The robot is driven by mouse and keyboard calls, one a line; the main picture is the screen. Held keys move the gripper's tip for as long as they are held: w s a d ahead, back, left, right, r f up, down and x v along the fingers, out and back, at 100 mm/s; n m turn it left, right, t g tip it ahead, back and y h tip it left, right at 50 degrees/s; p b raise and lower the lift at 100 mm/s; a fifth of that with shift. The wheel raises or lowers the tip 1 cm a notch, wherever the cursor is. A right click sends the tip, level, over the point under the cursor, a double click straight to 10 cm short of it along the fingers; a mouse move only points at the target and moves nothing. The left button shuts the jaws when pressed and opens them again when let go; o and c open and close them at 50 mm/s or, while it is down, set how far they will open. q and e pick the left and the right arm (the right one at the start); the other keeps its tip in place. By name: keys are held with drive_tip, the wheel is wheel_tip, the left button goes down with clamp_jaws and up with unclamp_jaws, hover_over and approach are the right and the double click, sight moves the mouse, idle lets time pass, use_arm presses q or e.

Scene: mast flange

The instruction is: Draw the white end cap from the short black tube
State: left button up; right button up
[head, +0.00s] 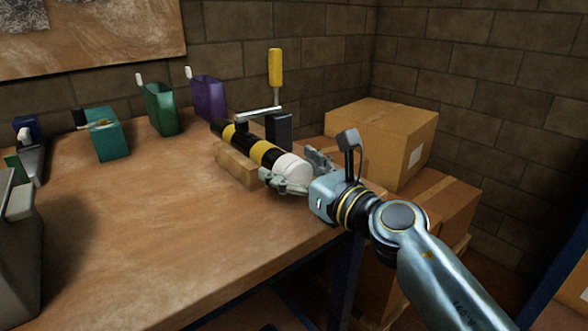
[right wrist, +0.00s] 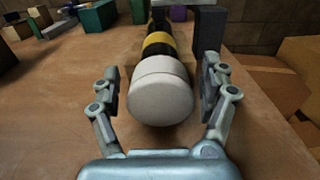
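The short black tube (head: 243,143) with yellow bands lies in a wooden cradle (head: 234,166) near the table's right end. The white end cap (head: 293,168) sits on its near end, facing my right gripper. In the right wrist view the cap (right wrist: 161,97) stands between the two fingers, and the tube (right wrist: 158,44) runs away behind it. My right gripper (head: 296,172) is open around the cap; in the right wrist view (right wrist: 162,95) a gap shows on both sides, wider on the left. My left gripper is not in view.
A clamp with a yellow handle (head: 275,68) reaches over the tube, beside a dark block (head: 279,131). Green (head: 160,108) and purple (head: 208,98) containers and a teal box (head: 104,134) stand behind. Cardboard boxes (head: 380,142) are stacked at right. The table's front middle is clear.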

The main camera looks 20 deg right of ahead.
sight(301, 176)
drive_tip(key=c, duration=1.1)
drive_tip(key=shift+o, duration=0.2)
drive_tip(key=shift+v, duration=2.8)
drive_tip(key=shift+s+d+f, duration=0.1)
drive_tip(key=shift+f, duration=0.1)
drive_tip(key=shift+s+d+r+n+y, duration=0.15)
drive_tip(key=shift+s+d+n+y, duration=0.15)
drive_tip(key=shift+s+d, duration=0.8)
drive_tip(key=s+r+n+g+y, duration=0.1)
drive_tip(key=s+r, duration=0.4)
drive_tip(key=r, duration=0.6)
drive_tip(key=shift+r+y, duration=0.15)
drive_tip(key=shift+y, duration=0.35)
